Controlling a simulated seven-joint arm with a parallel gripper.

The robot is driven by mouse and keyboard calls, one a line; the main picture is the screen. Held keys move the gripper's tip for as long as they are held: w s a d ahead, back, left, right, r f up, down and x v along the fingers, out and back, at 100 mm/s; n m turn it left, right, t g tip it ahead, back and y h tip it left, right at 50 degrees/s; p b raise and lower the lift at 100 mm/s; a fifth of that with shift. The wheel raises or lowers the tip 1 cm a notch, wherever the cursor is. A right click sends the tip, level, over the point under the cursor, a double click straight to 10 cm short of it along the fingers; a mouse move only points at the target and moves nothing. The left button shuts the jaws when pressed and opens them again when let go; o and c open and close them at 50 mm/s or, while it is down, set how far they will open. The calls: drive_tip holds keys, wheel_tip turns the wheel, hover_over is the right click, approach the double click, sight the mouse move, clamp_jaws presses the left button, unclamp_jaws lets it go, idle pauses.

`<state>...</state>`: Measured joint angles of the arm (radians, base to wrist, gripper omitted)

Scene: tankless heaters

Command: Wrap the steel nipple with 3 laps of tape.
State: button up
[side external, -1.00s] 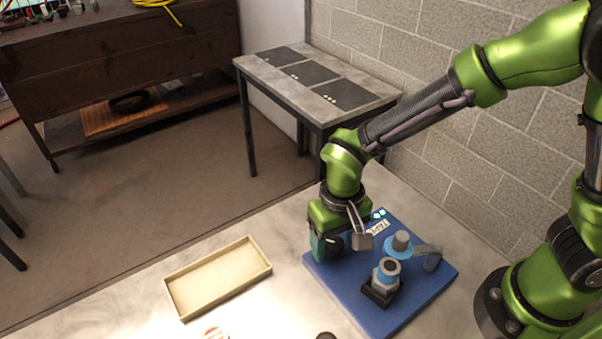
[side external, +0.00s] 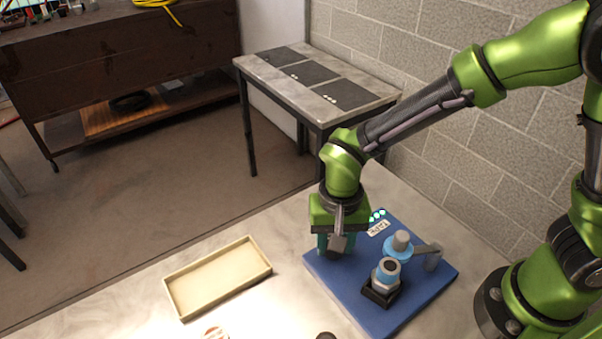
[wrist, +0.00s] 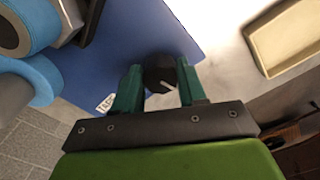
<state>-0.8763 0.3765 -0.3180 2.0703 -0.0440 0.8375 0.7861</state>
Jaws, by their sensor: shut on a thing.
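The steel nipple (side external: 390,266) stands upright in a black holder (side external: 381,291) on a blue board (side external: 402,313), with a blue band of tape around it. Its open end shows at the upper left of the wrist view (wrist: 8,35). A blue tape roll (side external: 399,246) on a grey hub sits behind it; the roll also shows in the wrist view (wrist: 42,78). My gripper (side external: 336,247) is at the board's left side, pointing down. In the wrist view its green fingers (wrist: 159,74) are shut on a black round knob (wrist: 160,72) with a white mark.
A grey arm with a post (side external: 431,259) stands at the board's right. A TAPE label (side external: 378,229) and small lit lamps (side external: 377,215) lie behind my gripper. A shallow empty tray (side external: 218,277) is on the table to the left, with bare tabletop between.

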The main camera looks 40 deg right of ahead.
drive_tip(key=o, duration=1.1)
drive_tip(key=shift+c, duration=0.2)
drive_tip(key=shift+r, duration=0.1)
wheel_tip(320, 180, up, 17)
drive_tip(key=s+d+r+n+t+y, duration=0.1)
drive_tip(key=s+d+t, duration=0.2)
drive_tip(key=d, duration=0.5)
drive_tip(key=s+d+r+n+t+y, duration=0.1)
drive_tip(key=s+d+t, duration=0.2)
drive_tip(key=d, duration=0.6)
drive_tip(key=shift+r+t, duration=0.2)
drive_tip(key=shift+t, duration=0.4)
